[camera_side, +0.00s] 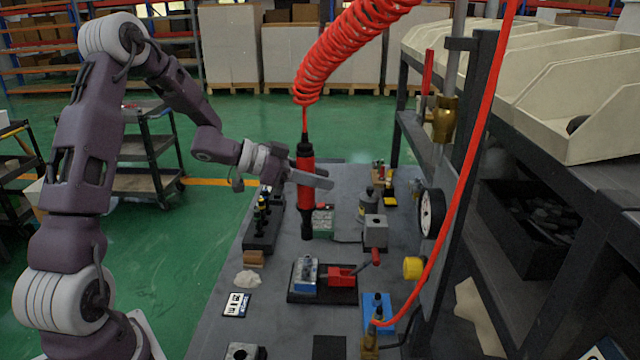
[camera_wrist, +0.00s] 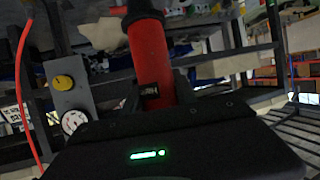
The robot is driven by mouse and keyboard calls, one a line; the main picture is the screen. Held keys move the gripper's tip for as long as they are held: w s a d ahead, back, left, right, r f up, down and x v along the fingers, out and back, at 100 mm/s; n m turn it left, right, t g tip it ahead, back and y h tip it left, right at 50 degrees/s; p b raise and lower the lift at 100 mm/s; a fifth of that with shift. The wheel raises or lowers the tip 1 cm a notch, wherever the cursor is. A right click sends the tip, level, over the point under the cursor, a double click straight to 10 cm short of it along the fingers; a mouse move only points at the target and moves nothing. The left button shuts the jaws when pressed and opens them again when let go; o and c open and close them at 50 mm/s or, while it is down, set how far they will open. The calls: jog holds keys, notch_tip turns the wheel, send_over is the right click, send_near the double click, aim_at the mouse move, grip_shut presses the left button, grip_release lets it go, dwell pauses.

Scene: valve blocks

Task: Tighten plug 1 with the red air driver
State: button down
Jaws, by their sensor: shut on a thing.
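The red air driver (camera_side: 305,185) hangs upright from a coiled red hose (camera_side: 345,45), above the grey bench. My gripper (camera_side: 316,180) is shut around its red body. In the wrist view the driver (camera_wrist: 152,52) stands between my fingers, with its lower end hidden behind my gripper's dark housing. A grey-blue valve block (camera_side: 305,272) sits on a black base in the middle of the bench, beside a red clamp (camera_side: 341,276). The driver's tip is apart from this block, behind it in the side view. I cannot tell which plug is plug 1.
A dark rack with several bits (camera_side: 262,222) stands at the bench's left. A grey vise-like block (camera_side: 375,230), a gauge (camera_side: 431,213) and a yellow knob (camera_side: 413,267) are at the right. A marked card (camera_side: 237,303) lies front left.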

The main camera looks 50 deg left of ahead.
jog(key=shift+r, duration=0.1)
jog(key=shift+f, duration=3.8)
dwell(0.5)
jog(key=shift+r, duration=0.15)
notch_tip(320, 180, up, 7)
send_over(314, 204)
jog(key=w, duration=0.2)
jog(key=shift+s+a+r, duration=0.15)
jog(key=shift+s+r, duration=0.05)
jog(key=shift+s, duration=0.05)
dwell(0.6)
